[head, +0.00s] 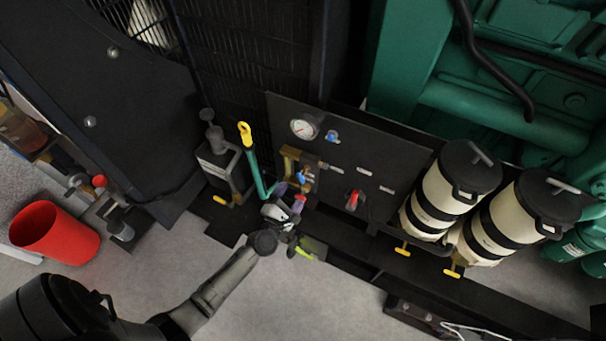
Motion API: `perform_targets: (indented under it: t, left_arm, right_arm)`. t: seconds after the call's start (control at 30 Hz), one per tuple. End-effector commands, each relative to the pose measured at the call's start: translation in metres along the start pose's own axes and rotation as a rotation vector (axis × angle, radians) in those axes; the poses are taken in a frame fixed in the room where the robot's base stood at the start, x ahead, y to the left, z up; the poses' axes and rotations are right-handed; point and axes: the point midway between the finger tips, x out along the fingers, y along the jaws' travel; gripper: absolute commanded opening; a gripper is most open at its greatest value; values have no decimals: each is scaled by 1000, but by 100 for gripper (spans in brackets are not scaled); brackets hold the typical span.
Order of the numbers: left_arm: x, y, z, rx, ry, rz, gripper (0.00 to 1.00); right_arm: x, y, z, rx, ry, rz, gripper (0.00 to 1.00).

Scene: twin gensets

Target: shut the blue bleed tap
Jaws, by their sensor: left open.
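A small blue tap (332,136) sits on the dark upright panel, just right of the round gauge. Another blue part (301,178) shows lower on the panel beside brass fittings, close to my left gripper; I cannot tell from this view which of the two is the bleed tap, nor how far either is turned. My left gripper (290,196) is open in front of the panel's lower left, just below the brass fittings. Its fingertips partly cover what lies behind them, and I cannot tell whether they touch anything. My right gripper is not in view.
The panel (390,150) also carries a white gauge (303,127) and a red-handled valve (353,199). A yellow-topped green lever (246,137) stands left of the gripper. Two cream canisters (437,195) stand right. A red bucket (58,235) is far left. The grey floor is clear below.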

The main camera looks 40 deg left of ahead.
Motion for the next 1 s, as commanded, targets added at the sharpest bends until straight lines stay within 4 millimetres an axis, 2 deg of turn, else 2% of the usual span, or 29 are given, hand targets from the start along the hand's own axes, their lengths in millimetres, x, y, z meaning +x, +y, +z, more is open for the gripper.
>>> perform_targets:
  t: [0.03,0.2,0.5,0.7,1.0]
  left_arm:
    - [12,1,1,0,-1,2,77]
    - [42,0,0,1,0,1,77]
    - [80,0,0,2,0,0,77]
    - [89,0,0,1,0,-1,77]
    - [90,0,0,2,0,-1,77]
  right_arm:
    - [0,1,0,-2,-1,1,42]
    - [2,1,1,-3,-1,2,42]
    - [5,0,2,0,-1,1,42]
    - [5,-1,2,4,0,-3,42]
    - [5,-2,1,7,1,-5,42]
